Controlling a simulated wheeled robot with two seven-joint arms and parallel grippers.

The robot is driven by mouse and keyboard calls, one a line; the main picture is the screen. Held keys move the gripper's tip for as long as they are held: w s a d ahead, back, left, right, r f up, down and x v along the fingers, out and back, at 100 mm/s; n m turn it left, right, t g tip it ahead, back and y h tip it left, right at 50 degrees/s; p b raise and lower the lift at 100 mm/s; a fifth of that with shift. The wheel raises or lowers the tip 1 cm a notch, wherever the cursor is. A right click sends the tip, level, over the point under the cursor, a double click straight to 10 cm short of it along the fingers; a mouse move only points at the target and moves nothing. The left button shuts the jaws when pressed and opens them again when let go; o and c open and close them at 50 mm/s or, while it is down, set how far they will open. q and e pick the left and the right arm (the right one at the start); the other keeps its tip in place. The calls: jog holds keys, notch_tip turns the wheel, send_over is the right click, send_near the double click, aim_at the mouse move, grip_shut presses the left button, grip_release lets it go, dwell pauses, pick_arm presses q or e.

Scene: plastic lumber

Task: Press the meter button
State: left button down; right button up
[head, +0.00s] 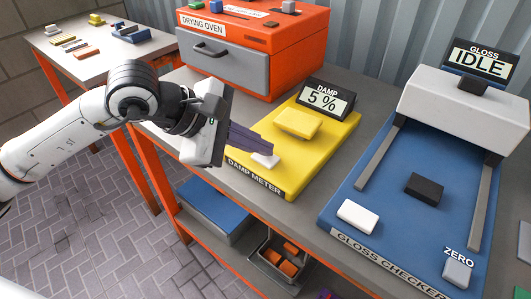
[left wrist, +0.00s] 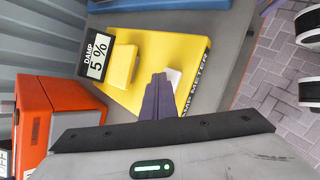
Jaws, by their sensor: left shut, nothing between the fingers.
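The yellow damp meter (head: 325,150) lies on the grey bench, and its display (head: 324,99) reads "DAMP 5 %". A white button (head: 265,160) sits near its front left corner. A raised yellow block (head: 298,123) is on the meter behind the button. My left gripper (head: 268,146) is shut and empty, its dark purple fingers reaching over the button. In the left wrist view the fingertips (left wrist: 159,77) partly cover the white button (left wrist: 174,78). I cannot tell whether they touch it. My right gripper is not in view.
The blue gloss checker (head: 395,215), reading "IDLE", stands to the right with a white block (head: 358,216), a black block (head: 424,189) and a zero button (head: 457,272). The orange drying oven (head: 290,60) is behind. A side table (head: 120,55) holds small blocks.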

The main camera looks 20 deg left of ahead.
aim_at(259, 159)
pick_arm(q)
jog(key=shift+r+p, duration=0.4)
jog(key=shift+r, duration=0.5)
notch_tip(259, 159, up, 5)
jog(key=p, duration=0.2)
jog(key=shift+p, duration=0.4)
dwell(0.6)
